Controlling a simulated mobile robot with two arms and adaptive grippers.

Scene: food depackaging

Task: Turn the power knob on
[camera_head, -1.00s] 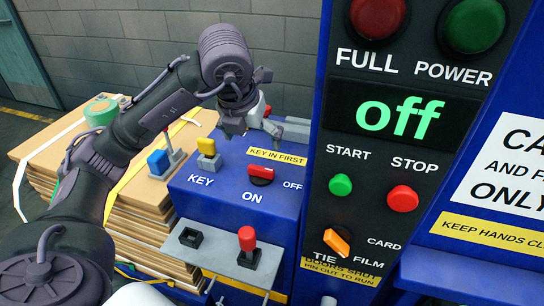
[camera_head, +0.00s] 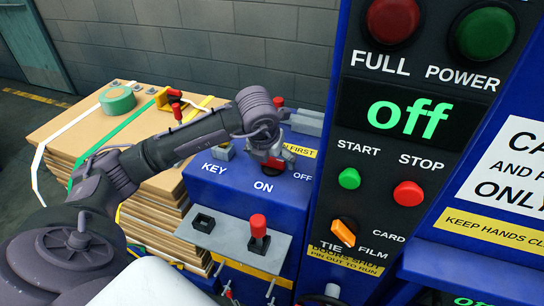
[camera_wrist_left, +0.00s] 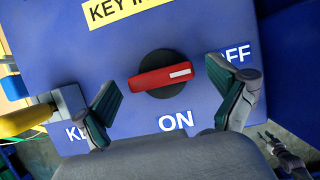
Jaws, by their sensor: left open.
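The power knob, a red bar on a black round base, sits on the blue panel between the ON and OFF labels. In the left wrist view the knob (camera_wrist_left: 158,76) lies nearly level across the picture, its white-marked end pointing right, towards the OFF side. My left gripper (camera_wrist_left: 163,90) is open, with one finger on each side of the knob and gaps showing. In the head view my left gripper (camera_head: 268,158) is over the knob and hides most of it. The display (camera_head: 408,117) reads "off" in green.
A yellow key (camera_wrist_left: 22,119) is at the grey key block (camera_wrist_left: 66,103). A red-topped lever (camera_head: 258,228) stands on the grey shelf below the panel. The black control column (camera_head: 385,175) rises close to the right. Stacked cardboard (camera_head: 75,130) lies left.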

